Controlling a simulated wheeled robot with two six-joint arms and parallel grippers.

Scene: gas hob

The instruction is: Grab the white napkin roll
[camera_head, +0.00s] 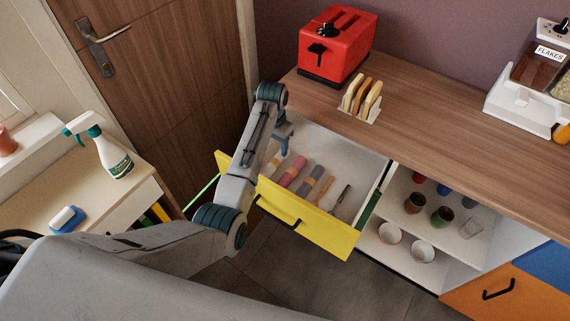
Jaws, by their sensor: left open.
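A pale roll (273,164), likely the white napkin roll, lies at the left end of the open yellow-fronted drawer (308,228), partly hidden behind my left arm. Beside it lie a pink roll (292,172) and a grey roll (311,181) with a lighter band. My left gripper (284,149) is open and points down over the left back part of the drawer, just above and beyond the pale roll. It appears empty; the exact gap to the roll is hard to tell. My right gripper is not in view.
A dark-handled utensil (341,198) lies at the drawer's right side. The wooden counter (420,130) overhangs behind, bearing a red toaster (337,43) and a toast rack (361,103). Open shelves (400,218) with cups and bowls are at the right. A spray bottle (112,155) stands at the left.

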